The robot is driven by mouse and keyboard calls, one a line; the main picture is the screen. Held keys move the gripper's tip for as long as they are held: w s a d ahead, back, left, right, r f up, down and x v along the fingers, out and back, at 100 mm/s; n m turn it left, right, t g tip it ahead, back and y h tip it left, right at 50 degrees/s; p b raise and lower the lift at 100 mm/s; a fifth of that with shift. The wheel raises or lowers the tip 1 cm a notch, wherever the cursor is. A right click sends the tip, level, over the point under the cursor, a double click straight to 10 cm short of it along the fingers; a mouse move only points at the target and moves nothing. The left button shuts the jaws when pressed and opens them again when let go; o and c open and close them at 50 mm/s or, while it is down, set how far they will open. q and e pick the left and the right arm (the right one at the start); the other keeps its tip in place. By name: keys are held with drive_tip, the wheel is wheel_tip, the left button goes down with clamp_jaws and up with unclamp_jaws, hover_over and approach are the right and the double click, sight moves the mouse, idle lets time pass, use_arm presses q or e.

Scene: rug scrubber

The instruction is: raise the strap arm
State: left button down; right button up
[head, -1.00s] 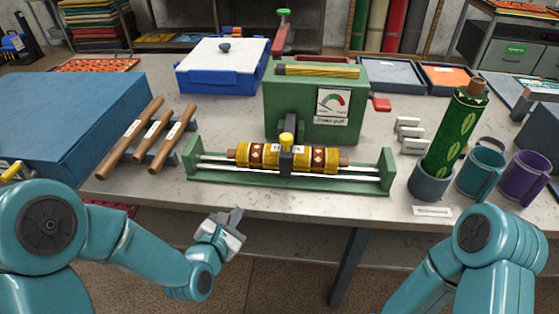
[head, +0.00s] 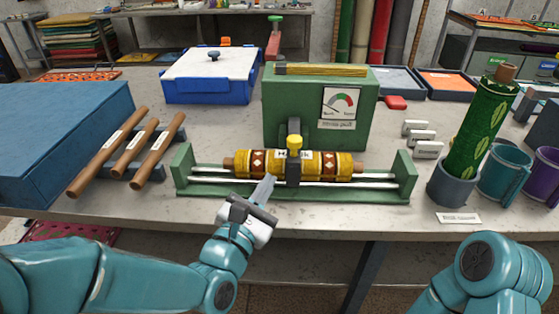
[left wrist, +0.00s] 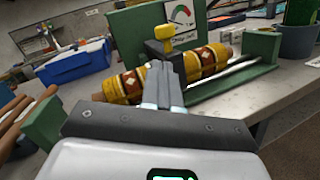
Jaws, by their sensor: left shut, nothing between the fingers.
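A dark strap arm with a yellow knob (head: 294,143) lies down over the middle of a yellow-brown patterned roll (head: 255,164). The roll sits in a green cradle (head: 405,178) with pale rails, in front of a green gauge box (head: 290,105). My left gripper (head: 266,187) is shut and empty, its tips just in front of the roll, left of the strap arm. In the left wrist view the gripper's tips (left wrist: 162,72) overlap the roll (left wrist: 216,59) just below the yellow knob (left wrist: 164,32); contact cannot be told. My right gripper is out of view.
Wooden rollers (head: 133,151) and a blue block (head: 55,140) lie left. A red lever with a green knob (head: 274,38) rises behind the box.

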sight(294, 142)
use_arm(q)
drive_tip(key=p+x, duration=0.1)
drive_tip(key=x, duration=0.6)
drive_tip(key=shift+w+d, duration=0.2)
drive_tip(key=shift+w, duration=0.1)
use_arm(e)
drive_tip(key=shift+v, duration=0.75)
use_arm(q)
drive_tip(key=shift+r, duration=0.1)
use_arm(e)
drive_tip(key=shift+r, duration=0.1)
